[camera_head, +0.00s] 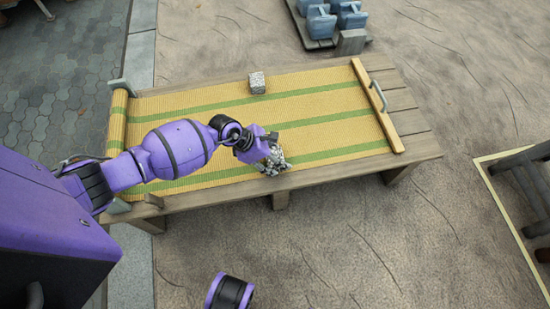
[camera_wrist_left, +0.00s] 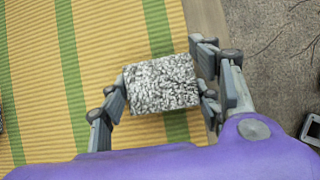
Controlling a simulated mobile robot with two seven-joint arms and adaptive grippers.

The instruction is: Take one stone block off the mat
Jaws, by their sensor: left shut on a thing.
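The woven yellow mat with green stripes (camera_head: 330,105) lies on a wooden table. One speckled grey stone block (camera_head: 257,83) sits on the mat near its far edge. My left gripper (camera_head: 272,160) is over the near edge of the mat. It is shut on a second speckled stone block (camera_wrist_left: 162,84), with a finger on either side of it in the left wrist view. I cannot tell whether this block touches the mat or is lifted. My right gripper is not in view; only a piece of my right arm shows at the bottom.
The wooden table (camera_head: 415,143) has bare boards at its right end, past a wooden bar with a metal handle (camera_head: 378,97). A pallet with blue-grey things (camera_head: 325,22) stands behind. A wooden frame (camera_head: 520,175) is at far right. Ground in front is clear.

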